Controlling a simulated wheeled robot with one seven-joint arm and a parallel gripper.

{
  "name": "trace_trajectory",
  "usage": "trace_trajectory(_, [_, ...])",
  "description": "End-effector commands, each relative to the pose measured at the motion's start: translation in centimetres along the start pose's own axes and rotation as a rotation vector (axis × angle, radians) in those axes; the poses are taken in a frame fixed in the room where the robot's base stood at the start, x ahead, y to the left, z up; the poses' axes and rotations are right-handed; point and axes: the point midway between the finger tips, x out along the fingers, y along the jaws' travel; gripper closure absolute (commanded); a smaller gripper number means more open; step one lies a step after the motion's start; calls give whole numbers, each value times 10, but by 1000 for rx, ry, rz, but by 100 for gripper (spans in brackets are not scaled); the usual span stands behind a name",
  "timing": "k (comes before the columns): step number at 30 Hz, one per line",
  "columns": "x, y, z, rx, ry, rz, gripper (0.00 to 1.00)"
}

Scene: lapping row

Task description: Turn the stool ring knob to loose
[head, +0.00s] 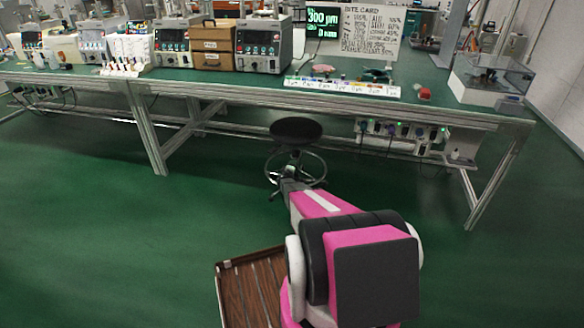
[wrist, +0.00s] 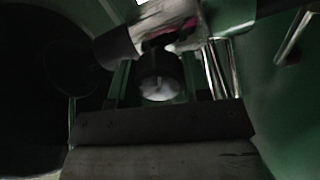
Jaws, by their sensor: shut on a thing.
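The stool (head: 297,130) stands in front of the bench, with a round black seat and a metal foot ring (head: 312,168) below it. My arm reaches out to the stool under the seat, and my gripper (head: 287,183) is at the near left side of the ring. In the dark wrist view, my gripper (wrist: 160,98) is shut on a dark round knob (wrist: 158,68) with a pale lower end. The knob's marks cannot be read. In the head view the knob is too small and hidden to make out.
A long green-topped bench (head: 430,110) runs behind the stool, carrying several machines, a wooden box (head: 212,45) and a glass-covered balance (head: 490,78). Sockets and cables hang under its front edge. A brown slatted tray (head: 250,290) is beside my arm. The green floor left and right is clear.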

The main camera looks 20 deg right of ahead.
Motion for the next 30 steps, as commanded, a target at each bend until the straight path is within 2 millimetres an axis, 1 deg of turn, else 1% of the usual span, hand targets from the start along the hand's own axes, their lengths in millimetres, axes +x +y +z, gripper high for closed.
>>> trace_trajectory(15, [-1, 2, 1, 21, -1, 3, 80])
trace_trajectory(16, [-1, 2, 1, 21, -1, 3, 50])
trace_trajectory(18, [-1, 1, 1, 21, -1, 2, 31])
trace_trajectory(26, [0, 1, 0, 20, -1, 1, 31])
trace_trajectory(30, [-5, 1, 0, 20, 0, 1, 31])
